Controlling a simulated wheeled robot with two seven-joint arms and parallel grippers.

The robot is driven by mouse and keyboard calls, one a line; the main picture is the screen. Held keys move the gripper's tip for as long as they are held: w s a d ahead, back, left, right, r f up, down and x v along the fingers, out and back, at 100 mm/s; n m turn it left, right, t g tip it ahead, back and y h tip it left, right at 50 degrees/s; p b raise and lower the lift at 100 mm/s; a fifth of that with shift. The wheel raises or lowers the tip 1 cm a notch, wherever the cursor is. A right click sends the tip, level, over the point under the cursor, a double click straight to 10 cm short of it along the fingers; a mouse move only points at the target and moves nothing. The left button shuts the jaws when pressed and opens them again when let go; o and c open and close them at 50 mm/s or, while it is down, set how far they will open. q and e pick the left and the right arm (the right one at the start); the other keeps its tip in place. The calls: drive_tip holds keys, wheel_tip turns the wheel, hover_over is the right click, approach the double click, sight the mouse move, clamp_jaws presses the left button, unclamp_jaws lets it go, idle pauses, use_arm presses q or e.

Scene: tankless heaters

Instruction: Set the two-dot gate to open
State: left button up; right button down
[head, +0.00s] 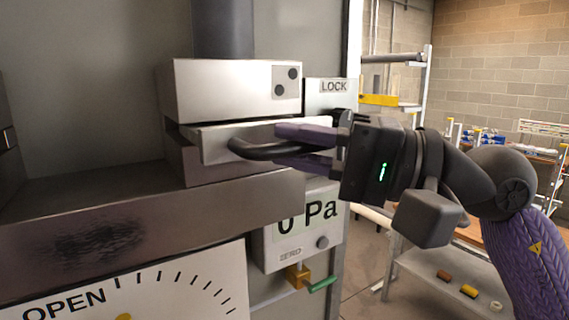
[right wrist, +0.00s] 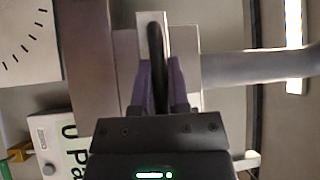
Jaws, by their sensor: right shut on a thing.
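The two-dot gate housing (head: 235,90) is a pale metal block with a two-dot label (head: 286,82), below a dark vertical pipe. A flat metal gate slab (head: 215,146) sticks out beneath it, with a dark curved handle (head: 250,150) on its front. My right gripper (head: 300,147) comes in from the right, its purple fingers shut on the handle. In the right wrist view the dark handle (right wrist: 158,55) lies between the purple fingers (right wrist: 158,88). My left gripper is out of view.
A LOCK box (head: 332,92) and a "0 Pa" gauge (head: 305,222) with a green-handled valve (head: 322,284) sit close beside my right gripper. A ledge (head: 150,217) runs below the gate, above an OPEN dial (head: 150,288). Shelves stand at the right.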

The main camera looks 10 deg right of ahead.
drive_tip(key=shift+s+d+f, duration=0.1)
drive_tip(key=shift+s+d, duration=0.05)
drive_tip(key=shift+s, duration=0.35)
drive_tip(key=shift+s+d, duration=0.15)
drive_tip(key=shift+s, duration=0.3)
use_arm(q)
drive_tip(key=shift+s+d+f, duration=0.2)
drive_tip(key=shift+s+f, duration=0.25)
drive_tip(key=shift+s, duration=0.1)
use_arm(e)
drive_tip(key=shift+w, duration=0.1)
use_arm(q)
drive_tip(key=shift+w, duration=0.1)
use_arm(e)
drive_tip(key=c, duration=0.6)
unclamp_jaws()
drive_tip(key=shift+w, duration=0.1)
use_arm(q)
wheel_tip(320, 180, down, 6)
drive_tip(key=b, duration=0.6)
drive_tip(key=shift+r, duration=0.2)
use_arm(e)
drive_tip(key=v, duration=1)
